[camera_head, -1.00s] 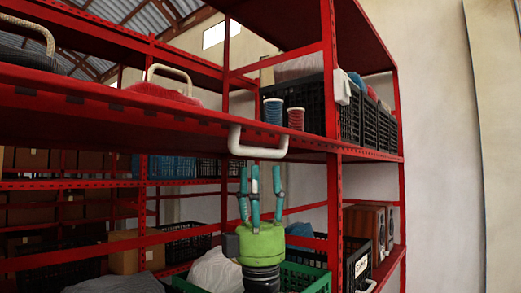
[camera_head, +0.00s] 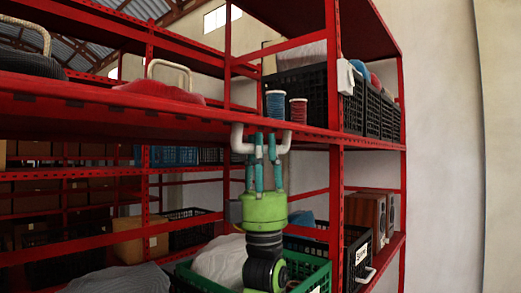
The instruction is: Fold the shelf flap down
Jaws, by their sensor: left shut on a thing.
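The shelf flap's white handle (camera_head: 237,139) hangs below the front edge of the red upper shelf (camera_head: 110,120). It is a U-shaped bar with both ends against the red edge. My left gripper (camera_head: 265,143), green with teal fingers, points up from below. Its fingers are shut on the handle's lower bar and hide the middle of it. I cannot make out a separate outline for the flap; the red board above the handle looks about level. My right gripper is not in view.
Two spools (camera_head: 275,106) stand near the shelf edge above the handle, beside black crates (camera_head: 300,95). A red object with a pale handle (camera_head: 160,94) lies farther left. Below are a green crate (camera_head: 305,266) and a red upright post (camera_head: 335,215) to the right.

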